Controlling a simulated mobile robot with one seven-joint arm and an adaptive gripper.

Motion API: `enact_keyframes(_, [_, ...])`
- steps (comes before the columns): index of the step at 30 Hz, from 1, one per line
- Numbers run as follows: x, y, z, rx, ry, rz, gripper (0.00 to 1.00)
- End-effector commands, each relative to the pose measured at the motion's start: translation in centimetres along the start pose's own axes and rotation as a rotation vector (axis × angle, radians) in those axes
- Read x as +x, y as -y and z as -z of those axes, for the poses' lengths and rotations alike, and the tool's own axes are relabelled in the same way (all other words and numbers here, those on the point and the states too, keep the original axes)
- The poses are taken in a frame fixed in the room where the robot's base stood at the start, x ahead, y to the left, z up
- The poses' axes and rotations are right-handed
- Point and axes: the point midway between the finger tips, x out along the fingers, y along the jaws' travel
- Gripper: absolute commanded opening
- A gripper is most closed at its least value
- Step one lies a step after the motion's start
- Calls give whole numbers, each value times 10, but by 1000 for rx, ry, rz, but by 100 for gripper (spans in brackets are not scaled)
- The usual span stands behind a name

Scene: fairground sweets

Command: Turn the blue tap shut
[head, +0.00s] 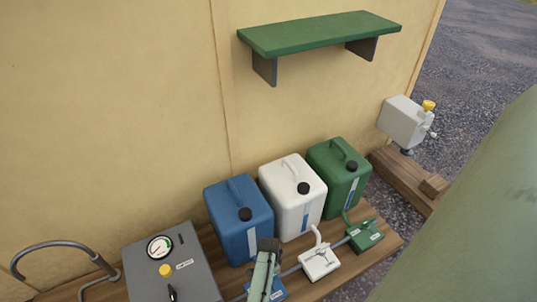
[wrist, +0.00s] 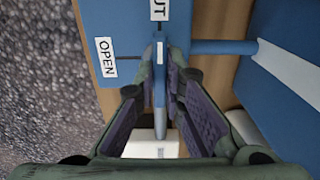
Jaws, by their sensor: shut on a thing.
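The blue tap's block (wrist: 125,25) fills the top of the wrist view. It has a label reading OPEN at its left and one ending in UT at its top edge. My gripper (wrist: 160,88) is shut on the blue tap's lever (wrist: 160,75), with one finger on each side. A white mark on the lever lines up with the label ending in UT, not with OPEN. In the head view, my gripper (head: 262,284) hides most of the blue tap (head: 279,291), in front of the blue canister.
Blue (head: 240,222), white (head: 294,198) and green (head: 340,175) canisters stand along the wall. The white tap (head: 319,263) and green tap (head: 366,236) are to the right. A grey gauge box (head: 170,270) stands at left. A green shelf (head: 320,32) hangs above.

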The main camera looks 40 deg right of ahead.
Motion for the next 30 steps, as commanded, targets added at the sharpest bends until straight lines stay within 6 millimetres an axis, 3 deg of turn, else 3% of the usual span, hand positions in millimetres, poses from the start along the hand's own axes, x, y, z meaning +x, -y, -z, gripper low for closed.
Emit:
enact_keyframes(11, [0, 0, 1, 6, -1, 2, 0])
enact_keyframes(12, [0, 0, 1, 6, -1, 2, 13])
enact_keyframes(20, [0, 0, 0, 4, -1, 1, 30])
enact_keyframes(30, [-3, 0, 0, 3, -1, 1, 30])
